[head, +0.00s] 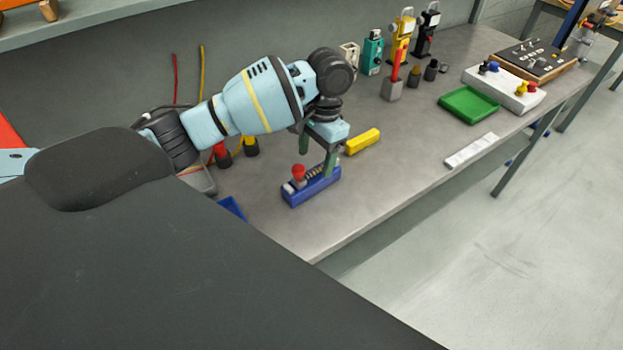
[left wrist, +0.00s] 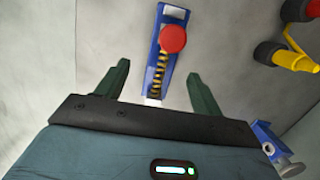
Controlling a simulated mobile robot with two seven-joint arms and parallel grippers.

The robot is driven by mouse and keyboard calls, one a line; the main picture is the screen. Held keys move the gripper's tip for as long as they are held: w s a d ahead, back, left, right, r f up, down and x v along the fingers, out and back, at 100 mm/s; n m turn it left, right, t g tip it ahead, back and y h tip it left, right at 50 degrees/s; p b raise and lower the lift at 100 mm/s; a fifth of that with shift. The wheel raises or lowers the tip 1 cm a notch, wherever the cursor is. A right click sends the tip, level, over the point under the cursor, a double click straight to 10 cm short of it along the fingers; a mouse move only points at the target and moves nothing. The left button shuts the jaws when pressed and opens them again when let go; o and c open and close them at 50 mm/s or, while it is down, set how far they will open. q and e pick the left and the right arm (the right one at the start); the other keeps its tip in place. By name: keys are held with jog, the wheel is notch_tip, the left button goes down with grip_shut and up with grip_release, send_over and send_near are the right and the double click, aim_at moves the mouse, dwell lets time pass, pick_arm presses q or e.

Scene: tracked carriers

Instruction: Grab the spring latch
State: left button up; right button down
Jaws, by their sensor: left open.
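The spring latch (head: 320,190) is a blue base with a red round knob and a yellow-and-black spring, lying on the grey bench. In the left wrist view the spring latch (left wrist: 162,50) extends away from my gripper, with its red knob toward the far end and a pale end near the fingers. My left gripper (head: 318,160) is over the latch, pointing down, with its green fingers apart. In the left wrist view my left gripper (left wrist: 158,82) is open, with one finger on each side of the latch's near end. I cannot tell whether the fingers touch it. My right gripper is not in view.
A yellow block (head: 362,141) lies just right of the latch. Red and yellow plugs (left wrist: 285,56) stand to its left in the head view. A green tray (head: 468,104) and a white strip (head: 470,150) lie further right. Several testers stand at the back.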

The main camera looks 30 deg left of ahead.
aim_at(312, 177)
pick_arm(q)
notch_tip(312, 177, down, 2)
jog(key=shift+s, duration=0.15)
jog(key=shift+s+a+f, duration=0.1)
jog(key=shift+a+f, duration=0.1)
jog(key=shift+f, duration=1.15)
jog(key=shift+s+a+f, duration=0.1)
jog(key=shift+a+f, duration=0.05)
jog(key=shift+f, duration=1.2)
jog(key=c, duration=1.3)
jog(key=shift+w+r, duration=0.1)
jog(key=shift+c, duration=0.5)
